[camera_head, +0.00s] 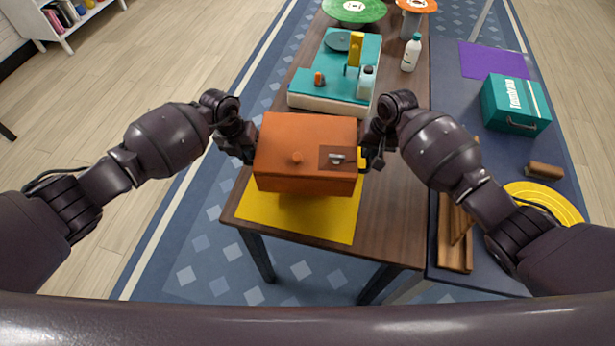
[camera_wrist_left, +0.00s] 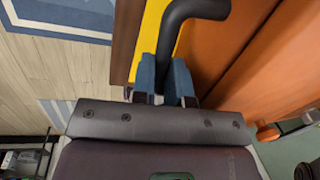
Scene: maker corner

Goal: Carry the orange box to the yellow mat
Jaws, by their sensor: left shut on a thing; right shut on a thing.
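The orange box (camera_head: 300,180) is upright between my two grippers, over the far part of the yellow mat (camera_head: 300,218). The near part of the mat is bare. I cannot tell whether the box's underside touches the mat. My left gripper (camera_head: 250,153) is at the box's left side; in the left wrist view its blue fingers (camera_wrist_left: 166,78) are shut on a black handle (camera_wrist_left: 185,20) beside the orange wall (camera_wrist_left: 255,65). My right gripper (camera_head: 367,157) is shut at the box's right side; its fingertips are partly hidden.
Behind the box on the wooden table (camera_head: 400,220) stands a teal-topped case (camera_head: 310,95) with a yellow tool and a bottle. A white bottle (camera_head: 411,53) stands further right. The side table on the right holds a teal box (camera_head: 515,103), a yellow disc (camera_head: 545,200) and wooden pieces (camera_head: 455,235).

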